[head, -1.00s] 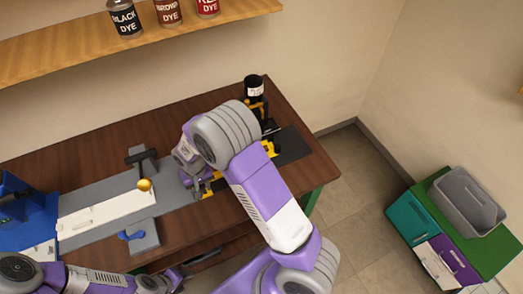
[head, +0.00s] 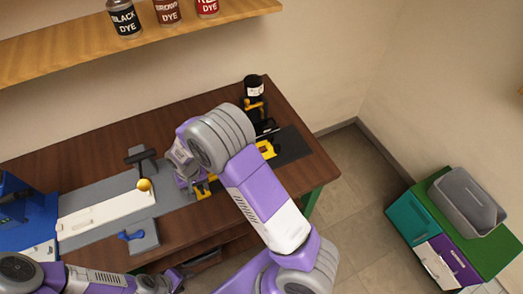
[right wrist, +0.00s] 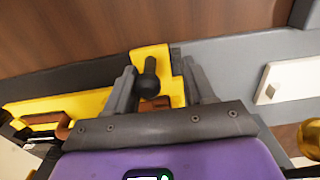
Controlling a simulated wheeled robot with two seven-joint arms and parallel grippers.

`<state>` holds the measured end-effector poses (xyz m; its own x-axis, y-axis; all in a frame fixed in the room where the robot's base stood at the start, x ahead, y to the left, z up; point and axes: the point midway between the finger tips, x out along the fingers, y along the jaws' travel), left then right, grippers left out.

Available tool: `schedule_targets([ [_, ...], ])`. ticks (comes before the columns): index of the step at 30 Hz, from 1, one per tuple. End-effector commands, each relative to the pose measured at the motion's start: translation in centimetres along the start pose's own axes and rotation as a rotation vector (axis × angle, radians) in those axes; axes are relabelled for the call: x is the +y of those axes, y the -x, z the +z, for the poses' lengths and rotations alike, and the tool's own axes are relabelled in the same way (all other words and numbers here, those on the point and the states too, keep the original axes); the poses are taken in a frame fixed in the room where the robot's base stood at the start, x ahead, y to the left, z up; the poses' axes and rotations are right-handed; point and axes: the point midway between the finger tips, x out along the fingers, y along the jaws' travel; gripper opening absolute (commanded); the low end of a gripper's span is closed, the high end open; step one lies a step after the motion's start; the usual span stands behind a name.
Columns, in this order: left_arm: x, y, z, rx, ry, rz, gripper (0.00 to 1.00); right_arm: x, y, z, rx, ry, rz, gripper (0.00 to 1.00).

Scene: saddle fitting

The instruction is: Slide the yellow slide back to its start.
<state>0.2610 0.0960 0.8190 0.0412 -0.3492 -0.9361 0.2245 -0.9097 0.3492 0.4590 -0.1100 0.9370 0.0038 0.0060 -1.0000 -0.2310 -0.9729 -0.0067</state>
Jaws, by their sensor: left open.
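The yellow slide (head: 265,150) lies on the dark strip at the right part of the bench, partly hidden by my right arm. In the right wrist view the yellow slide (right wrist: 75,108) carries a round black knob (right wrist: 147,86). My right gripper (right wrist: 162,75) has its fingers apart on either side of the knob. The knob is close to the left finger, with a gap to the right finger; contact is unclear. In the head view my right gripper (head: 195,188) is at the slide's left end. My left gripper (head: 175,281) is open and empty at the bench's front edge.
A grey plate with a white strip (head: 105,215), a yellow ball knob (head: 144,185) and a blue knob (head: 131,236) lies left of the slide. A blue fixture (head: 25,215) is at far left.

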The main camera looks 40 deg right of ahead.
Motion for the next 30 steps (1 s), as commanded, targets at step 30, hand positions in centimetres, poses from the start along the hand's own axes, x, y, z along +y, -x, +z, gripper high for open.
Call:
schedule_targets([
  [30,0.9,2.5,0.1,0.0,0.0,0.0,0.51,0.3,3.6,-0.1,-0.001,-0.003,0.005,0.51],
])
